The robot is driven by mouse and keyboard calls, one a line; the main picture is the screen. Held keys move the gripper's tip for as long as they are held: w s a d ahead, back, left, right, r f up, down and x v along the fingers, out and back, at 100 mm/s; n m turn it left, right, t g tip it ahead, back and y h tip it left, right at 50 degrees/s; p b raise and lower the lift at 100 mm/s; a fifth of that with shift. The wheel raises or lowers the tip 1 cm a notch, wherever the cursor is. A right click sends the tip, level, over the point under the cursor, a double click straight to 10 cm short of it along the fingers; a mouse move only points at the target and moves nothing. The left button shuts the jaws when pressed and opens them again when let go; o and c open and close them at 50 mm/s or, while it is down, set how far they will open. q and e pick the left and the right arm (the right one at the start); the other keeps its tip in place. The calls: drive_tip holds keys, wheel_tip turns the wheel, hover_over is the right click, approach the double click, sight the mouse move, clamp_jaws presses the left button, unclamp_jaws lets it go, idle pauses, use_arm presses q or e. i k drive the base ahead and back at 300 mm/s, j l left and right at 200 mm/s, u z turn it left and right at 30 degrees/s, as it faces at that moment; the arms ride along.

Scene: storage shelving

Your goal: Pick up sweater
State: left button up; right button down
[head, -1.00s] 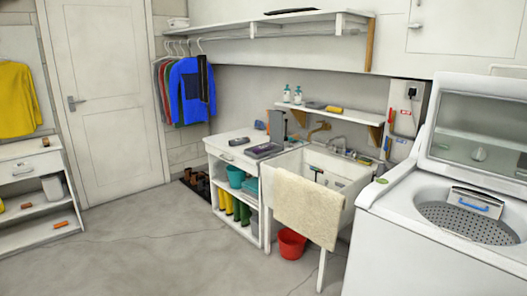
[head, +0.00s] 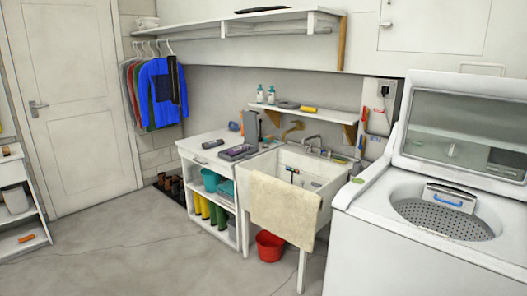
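A blue sweater (head: 160,98) hangs at the front of a row of garments on hangers, left of centre near the door. Grey, red and green garments show partly behind it. A dark strip hangs over its right side. Neither of my grippers is in view.
A white door (head: 75,120) stands at left. A wall shelf (head: 235,29) runs above the garments. A white cabinet (head: 205,150), a sink (head: 318,190) with a draped towel, a red bucket (head: 270,246) and an open washing machine (head: 410,240) line the right. Grey floor (head: 130,255) is clear in front.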

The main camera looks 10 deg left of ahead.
sight(243, 148)
drive_tip(key=i+j+z, duration=0.55)
drive_tip(key=j, duration=0.2)
drive_tip(key=i+j, duration=0.2)
drive_tip(key=j, duration=0.15)
drive_tip(key=i+j+z, duration=0.15)
drive_tip(key=j, duration=0.2)
drive_tip(key=i+j, duration=0.25)
drive_tip(key=j, duration=0.15)
drive_tip(key=i+j+z, duration=0.1)
drive_tip(key=j, duration=0.25)
drive_tip(key=i+j, duration=0.2)
drive_tip(key=j, duration=0.2)
drive_tip(key=i+j, duration=0.15)
drive_tip(key=j, duration=0.2)
drive_tip(key=i+j, duration=0.15)
drive_tip(key=j, duration=0.15)
drive_tip(key=i+j, duration=0.15)
drive_tip(key=j, duration=0.2)
drive_tip(key=i+j, duration=0.15)
drive_tip(key=j, duration=0.15)
drive_tip(key=z, duration=0.05)
